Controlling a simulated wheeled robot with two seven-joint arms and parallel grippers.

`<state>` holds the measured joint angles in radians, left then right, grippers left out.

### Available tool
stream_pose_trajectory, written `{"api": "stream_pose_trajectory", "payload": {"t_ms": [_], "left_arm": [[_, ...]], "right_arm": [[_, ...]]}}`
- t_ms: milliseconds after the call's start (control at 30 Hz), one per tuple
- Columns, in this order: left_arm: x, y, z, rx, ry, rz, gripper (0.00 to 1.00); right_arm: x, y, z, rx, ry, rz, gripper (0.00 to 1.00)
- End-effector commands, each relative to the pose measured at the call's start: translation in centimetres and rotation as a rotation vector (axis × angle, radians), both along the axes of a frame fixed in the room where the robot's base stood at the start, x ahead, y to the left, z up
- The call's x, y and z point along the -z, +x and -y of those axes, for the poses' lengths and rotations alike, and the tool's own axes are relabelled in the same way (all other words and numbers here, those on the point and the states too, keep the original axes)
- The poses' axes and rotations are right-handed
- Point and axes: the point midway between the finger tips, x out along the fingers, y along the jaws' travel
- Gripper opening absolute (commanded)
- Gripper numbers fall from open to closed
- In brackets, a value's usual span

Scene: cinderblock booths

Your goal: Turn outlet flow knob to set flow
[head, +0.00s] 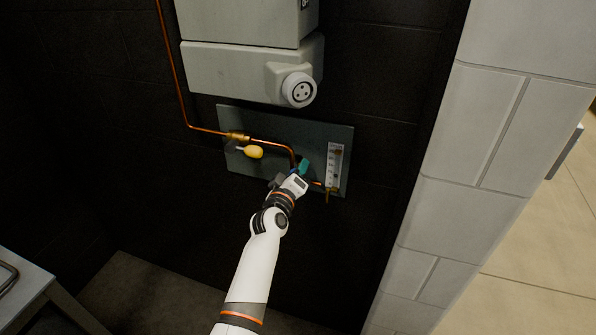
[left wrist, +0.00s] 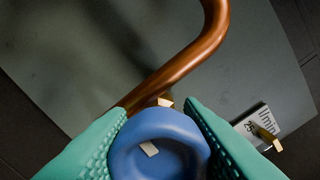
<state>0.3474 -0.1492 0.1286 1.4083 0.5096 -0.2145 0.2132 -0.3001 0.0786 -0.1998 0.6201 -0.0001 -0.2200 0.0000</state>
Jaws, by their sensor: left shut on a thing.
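The outlet flow knob (left wrist: 158,145) is blue and rounded, with a small white mark on its face. In the left wrist view it sits between the two teal fingers of my left gripper (left wrist: 160,130), which is shut on it. In the head view my left gripper (head: 298,169) reaches the lower right part of the grey panel (head: 272,178) and mostly hides the knob. A clear flow meter (head: 334,165) with a scale stands just right of the gripper; part of its scale (left wrist: 258,120) shows in the left wrist view. My right gripper is not in view.
A copper pipe (head: 176,80) runs down the dark wall and across the panel to the knob. A yellow valve handle (head: 253,152) is to the left. A grey box with a round socket (head: 299,90) hangs above. A pale block wall (head: 445,190) stands right.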

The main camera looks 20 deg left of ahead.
Motion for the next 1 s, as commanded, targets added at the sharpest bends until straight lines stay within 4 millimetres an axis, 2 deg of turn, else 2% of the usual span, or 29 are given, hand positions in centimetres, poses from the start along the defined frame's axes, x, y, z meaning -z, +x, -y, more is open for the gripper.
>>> {"api": "stream_pose_trajectory", "payload": {"t_ms": [133, 167, 267, 533, 667, 767, 1000], "left_arm": [[0.0, 0.0, 0.0, 0.0, 0.0, 0.0, 0.11], [0.0, 0.0, 0.0, 0.0, 0.001, 0.0, 0.39], [0.0, 0.0, 0.0, 0.0, 0.001, 0.0, 0.55], [0.0, 0.0, 0.0, 0.0, 0.001, 0.0, 0.56], [-0.1, -0.8, -0.1, 0.0, 0.002, -0.002, 0.56], [-0.3, -2.4, -0.1, 0.0, 0.002, -0.003, 0.56], [-0.2, -7.6, -0.3, 0.0, 0.003, -0.003, 0.56]], "right_arm": [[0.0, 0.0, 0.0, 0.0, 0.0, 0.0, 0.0], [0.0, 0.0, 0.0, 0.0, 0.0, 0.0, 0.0], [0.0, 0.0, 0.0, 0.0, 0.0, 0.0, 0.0], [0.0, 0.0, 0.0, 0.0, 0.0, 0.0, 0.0], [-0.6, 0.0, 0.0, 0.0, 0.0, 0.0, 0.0], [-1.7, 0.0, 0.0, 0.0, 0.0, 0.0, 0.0], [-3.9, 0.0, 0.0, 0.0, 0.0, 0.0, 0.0]]}}
